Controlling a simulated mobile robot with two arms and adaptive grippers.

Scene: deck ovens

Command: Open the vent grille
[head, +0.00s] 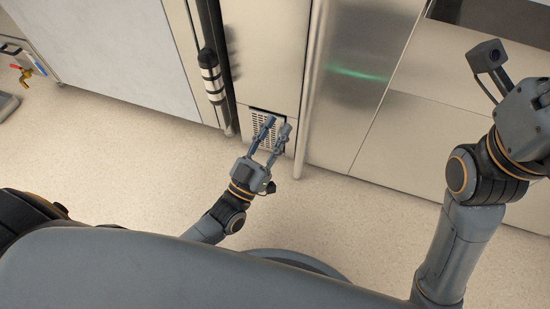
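The vent grille (259,143) is a small light panel with rows of dark slots, low on the cabinet front near the floor in the head view. A dark gap shows along its top edge. My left gripper (279,127) is in front of it, with its two fingers apart and nothing seen between them. The fingers overlap the grille's upper right part, and I cannot tell whether they touch it. My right arm is at the right of the view; its gripper fingers are not visible.
A vertical dark pipe with a banded handle (210,77) stands just left of the grille. A steel column (313,80) stands to its right. A brass tap (25,77) is at the far left. The pale floor (130,150) before the cabinets is clear.

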